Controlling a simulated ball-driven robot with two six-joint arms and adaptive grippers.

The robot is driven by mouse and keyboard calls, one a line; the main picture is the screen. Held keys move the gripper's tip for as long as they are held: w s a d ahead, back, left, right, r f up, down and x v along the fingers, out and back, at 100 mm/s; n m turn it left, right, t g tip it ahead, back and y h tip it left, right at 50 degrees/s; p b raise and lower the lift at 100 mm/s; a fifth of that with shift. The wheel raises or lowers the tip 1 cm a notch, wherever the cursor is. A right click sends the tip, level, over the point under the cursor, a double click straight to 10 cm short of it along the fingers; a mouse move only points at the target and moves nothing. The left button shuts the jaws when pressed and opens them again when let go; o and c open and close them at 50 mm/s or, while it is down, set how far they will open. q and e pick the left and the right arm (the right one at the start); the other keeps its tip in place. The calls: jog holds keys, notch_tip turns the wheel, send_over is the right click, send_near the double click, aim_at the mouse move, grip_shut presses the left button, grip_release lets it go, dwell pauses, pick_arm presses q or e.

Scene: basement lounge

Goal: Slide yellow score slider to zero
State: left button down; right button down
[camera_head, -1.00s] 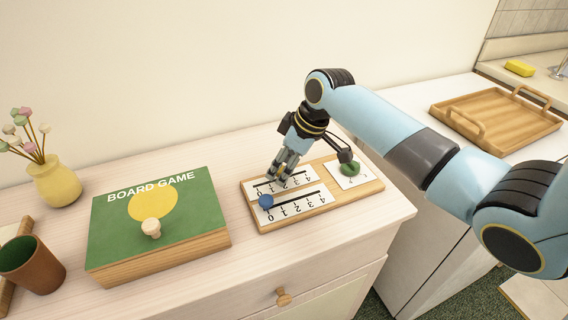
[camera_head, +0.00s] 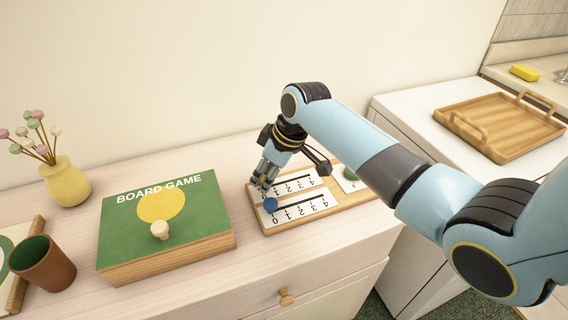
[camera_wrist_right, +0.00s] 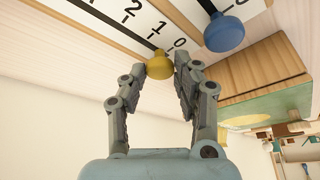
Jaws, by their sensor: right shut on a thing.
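The yellow score slider (camera_wrist_right: 160,66) shows in the right wrist view as a round knob between my right fingertips. It sits at the 0 end of its slot, close to the 0 mark. In the head view my fingers hide it. My right gripper (camera_head: 263,183) is shut on it, over the left end of the upper scale; it also shows in the wrist view (camera_wrist_right: 161,62). The wooden scoreboard (camera_head: 345,203) has two white scales. The blue slider (camera_head: 271,204) stands near 0 on the lower scale; it also shows in the wrist view (camera_wrist_right: 224,32). My left gripper is not in view.
A green board game box (camera_head: 190,231) lies just left of the scoreboard. A yellow vase (camera_head: 67,181) and a brown cup (camera_head: 45,266) stand farther left. A green knob (camera_head: 350,174) sits on the scoreboard's right part. A wooden tray (camera_head: 490,108) rests at the right.

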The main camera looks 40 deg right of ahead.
jog(key=shift+w+a, duration=0.1)
jog(key=shift+a, duration=0.45)
jog(key=c, duration=1.4)
grip_release()
jog(key=o, duration=0.4)
jog(key=shift+a, duration=0.15)
jog(key=shift+d+r, duration=0.2)
jog(key=shift+r, duration=0.05)
jog(key=v, duration=1.1)
jog(key=shift+r, duration=0.2)
